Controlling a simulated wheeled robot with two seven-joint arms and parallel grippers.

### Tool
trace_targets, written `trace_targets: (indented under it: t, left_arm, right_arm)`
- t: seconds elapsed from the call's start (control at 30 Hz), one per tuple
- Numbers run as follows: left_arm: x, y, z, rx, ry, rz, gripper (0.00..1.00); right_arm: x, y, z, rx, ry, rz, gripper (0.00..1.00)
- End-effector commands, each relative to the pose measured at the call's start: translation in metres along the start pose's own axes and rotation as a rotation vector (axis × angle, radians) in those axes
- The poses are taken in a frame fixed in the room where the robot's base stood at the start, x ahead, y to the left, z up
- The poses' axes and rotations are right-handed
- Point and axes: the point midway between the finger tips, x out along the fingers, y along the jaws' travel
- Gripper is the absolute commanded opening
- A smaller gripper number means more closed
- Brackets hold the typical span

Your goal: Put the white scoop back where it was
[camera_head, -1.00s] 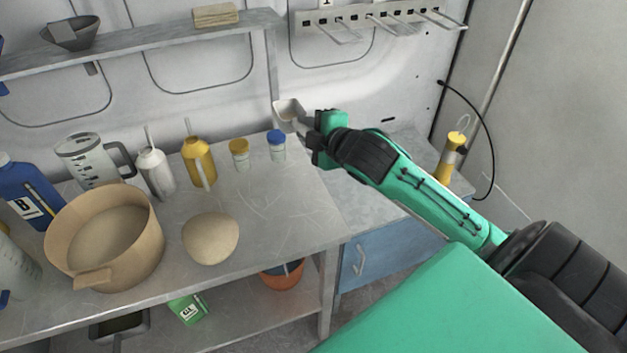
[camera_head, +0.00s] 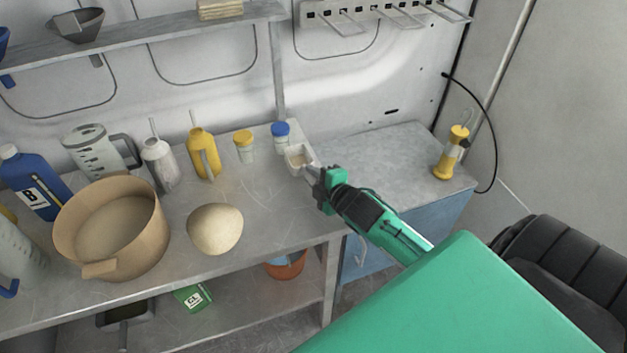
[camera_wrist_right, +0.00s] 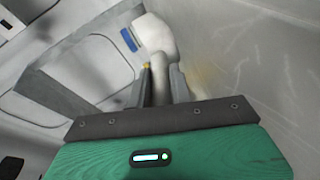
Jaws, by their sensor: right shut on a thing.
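The white scoop (camera_head: 297,157) is at the right part of the metal bench top, beside the blue-capped jar (camera_head: 281,136). My right gripper (camera_head: 316,174) is shut on its handle. In the right wrist view the scoop (camera_wrist_right: 154,36) points away from me, with its handle between the fingers of my right gripper (camera_wrist_right: 161,88). The scoop is at or just above the bench surface; I cannot tell if it touches. My left gripper is not in view.
On the bench (camera_head: 265,205) stand a yellow-capped jar (camera_head: 244,147), a yellow oil can (camera_head: 203,152), a beige round lump (camera_head: 215,229) and a large tan pot (camera_head: 112,229). A blue cabinet (camera_head: 400,153) with a yellow-topped lamp (camera_head: 451,155) is to the right. A shelf (camera_head: 150,38) runs above.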

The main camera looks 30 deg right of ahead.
Motion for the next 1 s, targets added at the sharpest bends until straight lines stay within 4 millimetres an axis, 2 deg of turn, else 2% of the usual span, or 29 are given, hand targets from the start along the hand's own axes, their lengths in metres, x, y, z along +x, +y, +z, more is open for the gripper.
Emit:
trace_targets:
  t: [0.13,0.53,0.57,0.67,1.0]
  left_arm:
    - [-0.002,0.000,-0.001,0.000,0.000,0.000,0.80]
    - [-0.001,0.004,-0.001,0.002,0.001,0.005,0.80]
    - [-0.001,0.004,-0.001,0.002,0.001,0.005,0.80]
    - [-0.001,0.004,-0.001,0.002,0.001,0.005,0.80]
    - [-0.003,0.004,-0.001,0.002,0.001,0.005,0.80]
  right_arm:
    - [0.005,-0.016,0.004,0.002,0.000,0.000,0.00]
    - [0.006,-0.021,0.006,0.000,0.001,0.002,0.00]
    - [0.006,-0.021,0.006,0.000,0.001,0.002,0.25]
    - [0.006,-0.021,0.006,0.000,0.000,0.001,0.43]
    - [0.005,-0.017,0.005,0.001,0.000,0.001,0.43]
